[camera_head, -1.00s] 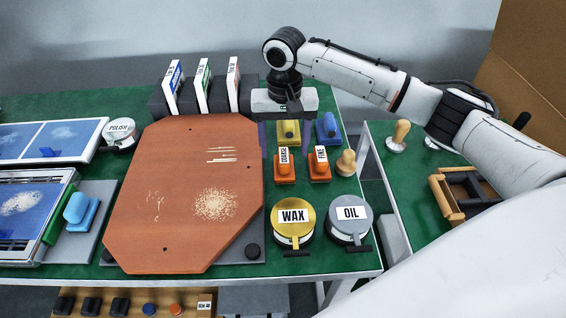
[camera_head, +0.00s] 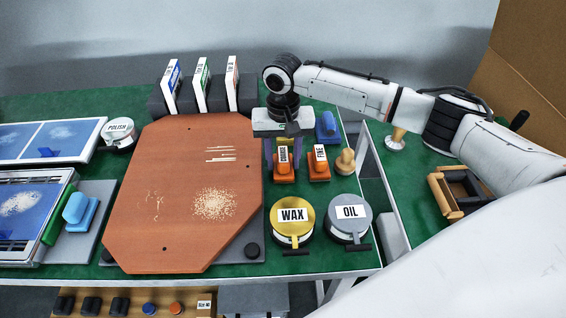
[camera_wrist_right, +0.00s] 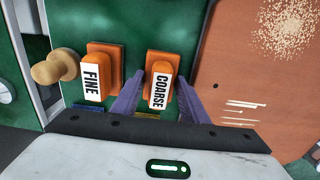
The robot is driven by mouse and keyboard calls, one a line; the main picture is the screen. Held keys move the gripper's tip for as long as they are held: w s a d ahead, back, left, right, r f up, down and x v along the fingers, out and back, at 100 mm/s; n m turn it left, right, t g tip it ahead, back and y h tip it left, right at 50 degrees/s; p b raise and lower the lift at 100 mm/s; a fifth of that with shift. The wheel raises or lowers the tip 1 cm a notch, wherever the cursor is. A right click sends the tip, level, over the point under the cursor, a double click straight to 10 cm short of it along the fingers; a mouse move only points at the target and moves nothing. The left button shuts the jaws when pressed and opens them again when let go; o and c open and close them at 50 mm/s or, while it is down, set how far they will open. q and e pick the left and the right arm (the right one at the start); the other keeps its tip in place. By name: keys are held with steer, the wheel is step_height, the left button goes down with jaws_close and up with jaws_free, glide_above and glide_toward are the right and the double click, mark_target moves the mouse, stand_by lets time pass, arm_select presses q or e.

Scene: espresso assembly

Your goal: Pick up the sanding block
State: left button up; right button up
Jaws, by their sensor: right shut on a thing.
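The orange sanding block labelled COARSE (camera_head: 284,176) sits on the green bench right of the large reddish-brown board. It also shows in the right wrist view (camera_wrist_right: 160,66). My right gripper (camera_head: 283,158) is above it, with its two purple fingers shut on the handle, one on each side of the label. In the right wrist view the fingers (camera_wrist_right: 160,84) flank the same handle. The block appears to rest on the bench. A second orange block labelled FINE (camera_head: 319,172) stands beside it, untouched. My left gripper is not in view.
The WAX tin (camera_head: 292,222) and OIL tin (camera_head: 349,220) stand in front of the blocks. A wooden-knobbed tool (camera_head: 345,162) and a blue block (camera_head: 327,130) are to the right. The brown board (camera_head: 180,190) lies close on the left.

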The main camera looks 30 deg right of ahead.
mark_target(283, 154)
steer(key=shift+r, duration=0.15)
step_height(283, 154, up, 10)
steer(key=shift+f, duration=0.1)
stand_by(0.3)
